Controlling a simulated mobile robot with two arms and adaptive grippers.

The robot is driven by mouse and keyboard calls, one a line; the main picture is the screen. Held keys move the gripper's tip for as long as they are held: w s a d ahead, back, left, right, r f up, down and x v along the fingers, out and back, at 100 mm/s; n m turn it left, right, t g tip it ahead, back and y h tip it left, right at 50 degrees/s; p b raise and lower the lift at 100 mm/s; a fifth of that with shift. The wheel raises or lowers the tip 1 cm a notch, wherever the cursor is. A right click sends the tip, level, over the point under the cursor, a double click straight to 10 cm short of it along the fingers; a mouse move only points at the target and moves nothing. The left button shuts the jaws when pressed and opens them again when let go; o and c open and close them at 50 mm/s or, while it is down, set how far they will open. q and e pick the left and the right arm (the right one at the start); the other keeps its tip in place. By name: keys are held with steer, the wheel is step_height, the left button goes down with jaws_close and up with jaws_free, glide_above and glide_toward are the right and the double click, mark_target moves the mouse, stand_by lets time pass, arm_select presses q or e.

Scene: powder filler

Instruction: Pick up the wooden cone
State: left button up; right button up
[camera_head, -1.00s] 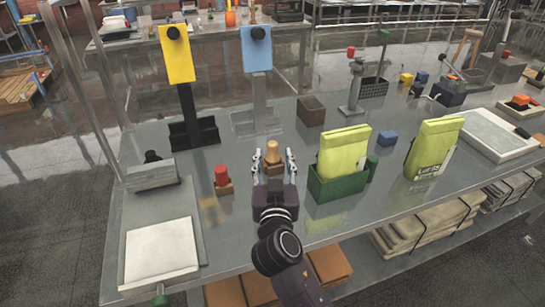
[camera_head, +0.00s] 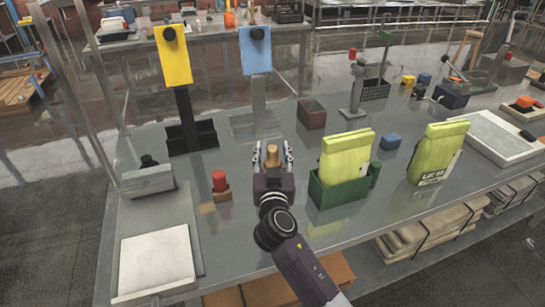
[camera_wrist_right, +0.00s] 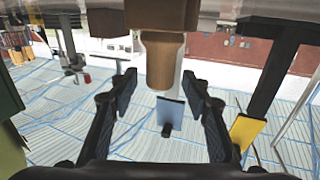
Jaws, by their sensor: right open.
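The wooden cone (camera_head: 271,156) is a small tan-brown piece standing on the metal table, and its lower part is hidden by my gripper in the head view. My right gripper (camera_head: 272,158) is open, with one finger on each side of the cone. In the right wrist view the cone (camera_wrist_right: 162,62) shows upside down beyond and between the open fingertips of the gripper (camera_wrist_right: 162,88), apart from both. Its wider brown base (camera_wrist_right: 158,17) shows at the top edge there. My left gripper is not in view.
A red-topped piece (camera_head: 220,182) on a small wooden base stands just left of my gripper. A brown box (camera_head: 311,113) and a blue block (camera_head: 390,142) stand farther back.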

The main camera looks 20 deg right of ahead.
steer(key=shift+w+d, duration=0.1)
steer(key=shift+w, duration=0.35)
jaws_close()
